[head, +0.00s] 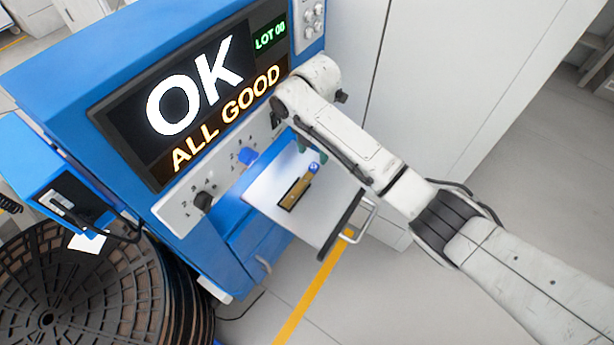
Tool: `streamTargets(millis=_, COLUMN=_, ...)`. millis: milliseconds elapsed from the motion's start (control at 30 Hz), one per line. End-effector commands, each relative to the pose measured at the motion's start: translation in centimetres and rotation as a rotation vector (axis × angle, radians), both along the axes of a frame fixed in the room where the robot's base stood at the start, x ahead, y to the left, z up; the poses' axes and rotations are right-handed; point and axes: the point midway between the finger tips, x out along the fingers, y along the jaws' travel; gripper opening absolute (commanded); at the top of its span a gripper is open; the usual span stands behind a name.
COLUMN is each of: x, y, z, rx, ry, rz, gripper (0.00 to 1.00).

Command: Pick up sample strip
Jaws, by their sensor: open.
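The sample strip (303,187) looks like a narrow gold-brown piece with a blue upper end. It lies at a slant on a white pulled-out tray (262,192) at the front of the blue machine. A dark slot or edge shows at its lower end. My gripper (303,148) is open, just above and beyond the strip's blue end, over the far part of the tray. The gripper is small in view and partly hidden by my arm. I cannot tell whether its fingers touch the strip.
The blue machine (225,262) has a screen (190,100) reading "OK ALL GOOD" and a knob panel (205,200). A tray handle (358,215) juts out at the right. Dark reels (85,285) stand at lower left. White cabinets (440,80) stand at right; grey floor (385,300) lies open below.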

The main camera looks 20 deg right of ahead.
Motion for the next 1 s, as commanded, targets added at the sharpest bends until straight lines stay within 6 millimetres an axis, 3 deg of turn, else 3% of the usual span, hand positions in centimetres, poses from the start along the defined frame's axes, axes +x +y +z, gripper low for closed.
streamTargets(millis=600, x=0.0, y=0.4, z=-6.6, rx=0.001, ry=-0.001, rz=-0.002, gripper=0.55)
streamTargets(millis=867, x=0.0, y=0.4, z=-6.8, rx=0.001, ry=-0.002, rz=-0.002, gripper=0.55)
streamTargets(millis=1000, x=0.0, y=0.4, z=-6.8, rx=0.001, ry=-0.002, rz=-0.002, gripper=0.44)
